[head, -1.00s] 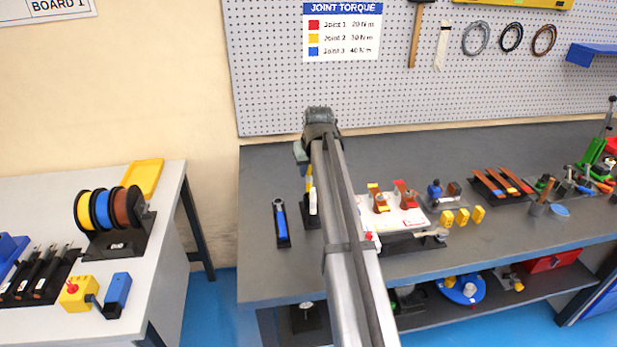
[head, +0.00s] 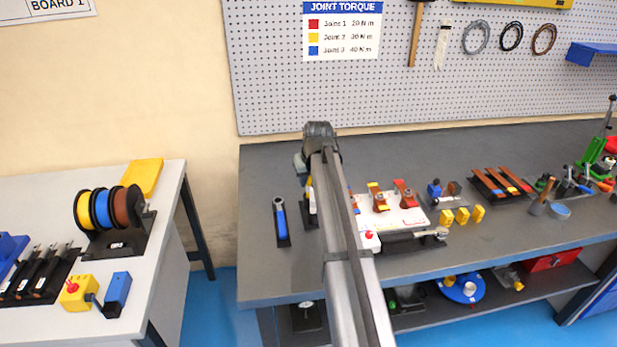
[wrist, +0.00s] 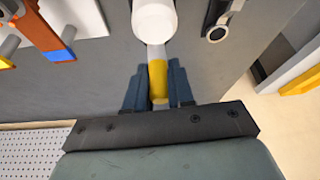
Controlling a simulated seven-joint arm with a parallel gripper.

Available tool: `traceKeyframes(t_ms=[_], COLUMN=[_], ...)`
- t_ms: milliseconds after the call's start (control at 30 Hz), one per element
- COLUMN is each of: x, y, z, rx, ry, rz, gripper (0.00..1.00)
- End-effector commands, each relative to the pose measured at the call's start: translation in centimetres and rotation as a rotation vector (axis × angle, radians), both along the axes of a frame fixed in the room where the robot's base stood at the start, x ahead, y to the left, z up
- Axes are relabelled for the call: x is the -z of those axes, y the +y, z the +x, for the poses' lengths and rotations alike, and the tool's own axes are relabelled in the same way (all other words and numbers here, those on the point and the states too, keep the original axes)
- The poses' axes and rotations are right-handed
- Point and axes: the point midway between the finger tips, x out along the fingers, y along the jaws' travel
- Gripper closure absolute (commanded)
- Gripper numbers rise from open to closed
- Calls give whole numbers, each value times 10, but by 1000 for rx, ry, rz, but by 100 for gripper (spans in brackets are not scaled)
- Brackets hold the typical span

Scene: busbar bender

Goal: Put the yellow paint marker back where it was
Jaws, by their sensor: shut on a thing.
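The yellow paint marker shows in the wrist view as a yellow end (wrist: 158,80) between my fingers, with a pale neck and a wide white part in line beyond it. My gripper (wrist: 157,85) is shut on the yellow end. In the head view the marker's white part (head: 313,204) hangs below my gripper (head: 307,182), just above or at a small black holder (head: 311,222) on the dark bench. My arm covers part of this, and I cannot tell whether the marker touches the holder.
A blue-handled tool (head: 280,219) lies in a black rest just left of the holder. A white board (head: 395,210) with red and yellow clamped parts stands to the right. The bench behind is clear up to the pegboard (head: 300,95).

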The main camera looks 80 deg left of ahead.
Motion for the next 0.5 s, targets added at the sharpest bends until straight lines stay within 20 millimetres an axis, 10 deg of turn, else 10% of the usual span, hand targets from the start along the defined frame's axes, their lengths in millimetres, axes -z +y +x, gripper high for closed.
traceKeyframes(t_ms=[100,500], x=[1,1], y=[0,0], z=[0,0], rx=[0,0], ry=[0,0], rz=[0,0], gripper=[72,52])
